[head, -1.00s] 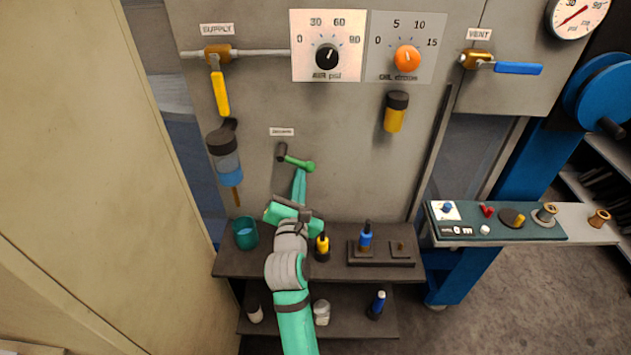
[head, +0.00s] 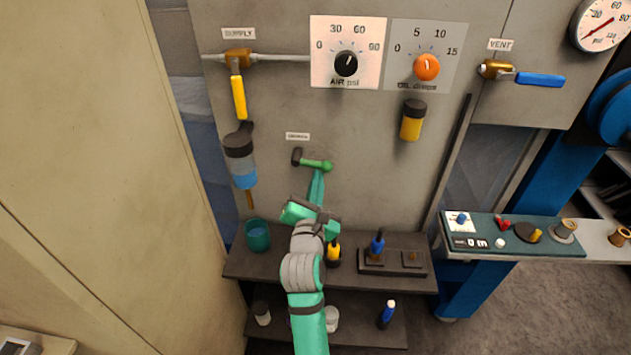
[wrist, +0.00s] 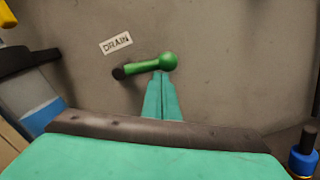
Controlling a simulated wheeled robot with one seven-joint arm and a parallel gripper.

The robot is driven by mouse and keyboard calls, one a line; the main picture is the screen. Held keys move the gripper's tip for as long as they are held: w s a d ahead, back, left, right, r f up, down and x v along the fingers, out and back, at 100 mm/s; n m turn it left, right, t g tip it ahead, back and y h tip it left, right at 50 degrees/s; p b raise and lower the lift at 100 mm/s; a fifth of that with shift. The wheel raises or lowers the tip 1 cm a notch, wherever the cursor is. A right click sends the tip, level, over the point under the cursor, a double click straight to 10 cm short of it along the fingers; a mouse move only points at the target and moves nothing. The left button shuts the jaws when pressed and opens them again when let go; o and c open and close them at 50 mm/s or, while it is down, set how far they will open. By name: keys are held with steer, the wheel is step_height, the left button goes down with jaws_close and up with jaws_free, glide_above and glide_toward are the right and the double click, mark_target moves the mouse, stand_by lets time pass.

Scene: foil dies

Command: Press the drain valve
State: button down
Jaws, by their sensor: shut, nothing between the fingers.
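The drain valve is a green lever with a round green end (head: 326,166) and a dark pivot, on the grey panel under a small label (head: 298,136). In the wrist view the label reads DRAIN (wrist: 116,43), and the green lever (wrist: 145,67) lies nearly level, its ball end at the right. My gripper (head: 320,172) is shut and empty. Its teal fingertips (wrist: 161,76) point up at the ball end and overlap its lower edge in the wrist view. I cannot tell whether they touch it.
A filter bowl with blue liquid (head: 240,160) hangs left of the lever, above a teal cup (head: 258,236) on a dark shelf (head: 290,268). The panel right of the lever is clear.

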steer(key=shift+d+r, duration=0.2)
steer(key=s+a+f, duration=0.2)
steer(key=s+f, duration=0.2)
steer(key=s, duration=0.6)
steer(key=shift+s+a+f, duration=0.2)
steer(key=shift+a+f, duration=0.1)
steer(key=shift+f, duration=0.05)
steer(key=shift+a, duration=0.1)
